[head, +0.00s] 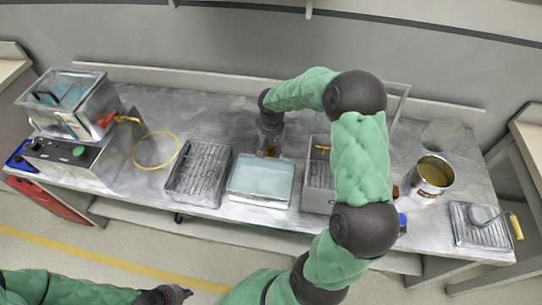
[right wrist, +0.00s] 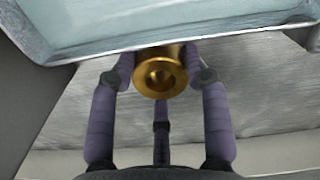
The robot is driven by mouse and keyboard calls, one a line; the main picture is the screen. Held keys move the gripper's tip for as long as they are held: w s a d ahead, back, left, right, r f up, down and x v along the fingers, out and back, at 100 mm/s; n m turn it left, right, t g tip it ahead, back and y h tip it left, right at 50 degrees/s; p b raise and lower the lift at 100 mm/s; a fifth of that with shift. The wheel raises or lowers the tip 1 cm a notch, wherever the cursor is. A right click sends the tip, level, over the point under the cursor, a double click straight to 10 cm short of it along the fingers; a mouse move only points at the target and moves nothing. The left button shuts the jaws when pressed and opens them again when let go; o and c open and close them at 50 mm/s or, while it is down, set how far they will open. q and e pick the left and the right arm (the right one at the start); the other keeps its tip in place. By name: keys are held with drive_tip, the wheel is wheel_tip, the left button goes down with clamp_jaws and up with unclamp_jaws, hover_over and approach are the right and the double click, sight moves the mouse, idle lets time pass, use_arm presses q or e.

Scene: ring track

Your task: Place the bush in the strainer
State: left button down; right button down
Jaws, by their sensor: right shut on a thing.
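The bush is a small brass ring-shaped piece with a round bore, large in the right wrist view (right wrist: 160,74). My right gripper (right wrist: 160,82) is shut on it, its fingers on either side. In the head view this gripper (head: 269,148) hangs over the bench behind the blue-filled tub, with a brass glint at its tip. My left gripper (head: 175,294) is low at the bottom edge, away from the bench; its jaws are too small to read. I cannot tell for certain which container is the strainer; a dark ribbed tray (head: 200,172) stands left of the tub.
The blue-filled tub (head: 262,181) stands close in front of my right gripper. A grey box (head: 319,176) is partly behind my right arm. A tin (head: 430,177) and a ribbed tray (head: 472,233) stand right. A machine with a tank (head: 70,157) and a yellow hose loop stand left.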

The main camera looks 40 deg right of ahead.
sight(271, 155)
drive_tip(key=shift+w+f+b, duration=0.1)
drive_tip(key=shift+f+b, duration=0.25)
drive_tip(key=shift+f, duration=1.05)
drive_tip(key=shift+f, duration=0.2)
drive_tip(key=c, duration=0.9)
unclamp_jaws()
